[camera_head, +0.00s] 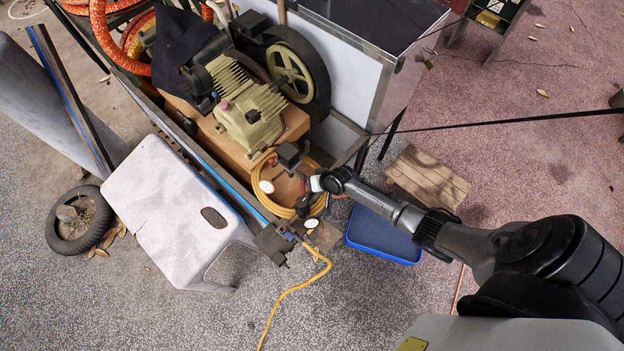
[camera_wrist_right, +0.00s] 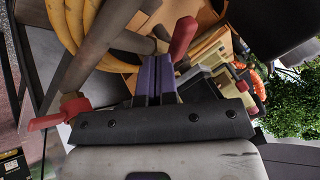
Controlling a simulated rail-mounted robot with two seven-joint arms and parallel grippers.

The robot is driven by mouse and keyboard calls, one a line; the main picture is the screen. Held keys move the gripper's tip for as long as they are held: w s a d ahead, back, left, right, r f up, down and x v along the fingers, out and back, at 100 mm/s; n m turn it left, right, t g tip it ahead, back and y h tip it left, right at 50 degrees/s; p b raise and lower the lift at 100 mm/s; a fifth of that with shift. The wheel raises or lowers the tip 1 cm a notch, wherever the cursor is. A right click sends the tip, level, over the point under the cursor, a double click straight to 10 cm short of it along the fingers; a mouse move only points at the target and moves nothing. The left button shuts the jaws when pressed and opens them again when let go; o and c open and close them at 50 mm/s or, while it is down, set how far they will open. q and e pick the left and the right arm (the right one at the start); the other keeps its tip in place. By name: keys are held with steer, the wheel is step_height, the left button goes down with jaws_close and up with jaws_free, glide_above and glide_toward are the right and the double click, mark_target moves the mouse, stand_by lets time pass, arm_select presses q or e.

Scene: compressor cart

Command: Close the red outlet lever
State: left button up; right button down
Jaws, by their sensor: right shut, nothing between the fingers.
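In the right wrist view, a red lever (camera_wrist_right: 183,38) stands tilted just beyond my right gripper's fingertips. A second red handle (camera_wrist_right: 58,115) shows at the left beside a grey pipe. I cannot tell for certain which is the outlet lever. My right gripper (camera_wrist_right: 160,58) is shut and empty, its purple-grey fingers together, close to the first red lever; whether they touch is unclear. In the head view, my right gripper (camera_head: 312,184) is small and partly hidden, close to the compressor's piping. My left gripper is out of view.
The compressor (camera_head: 245,112) with its spoked wheel (camera_head: 290,75) stands on the cart. A coiled yellow hose (camera_head: 262,165) and gauges (camera_head: 312,224) lie close around my right gripper. A blue tray (camera_head: 380,237) and a wooden board (camera_head: 428,178) are to its right. A white panel (camera_head: 160,200) stands left.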

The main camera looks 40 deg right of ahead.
steer(key=a+p+v, duration=0.1)
steer(key=p+v, duration=0.8)
steer(key=s+d+f+m+g+y+b, duration=0.15)
steer(key=d+y+b, duration=0.45)
steer(key=b, duration=1.8)
steer(key=shift+m+t+h, duration=0.25)
steer(key=shift+m+h, duration=0.15)
steer(key=shift+m, duration=0.05)
steer(key=x, duration=0.6)
steer(key=d+f+b+x, duration=0.1)
steer(key=x, duration=0.2)
steer(key=shift+s+a+f, duration=0.15)
steer(key=shift+w+a+r, duration=0.2)
steer(key=shift+w+a, duration=0.5)
steer(key=shift+a, duration=0.15)
steer(key=shift+w+a, duration=0.45)
steer(key=shift+a, duration=0.1)
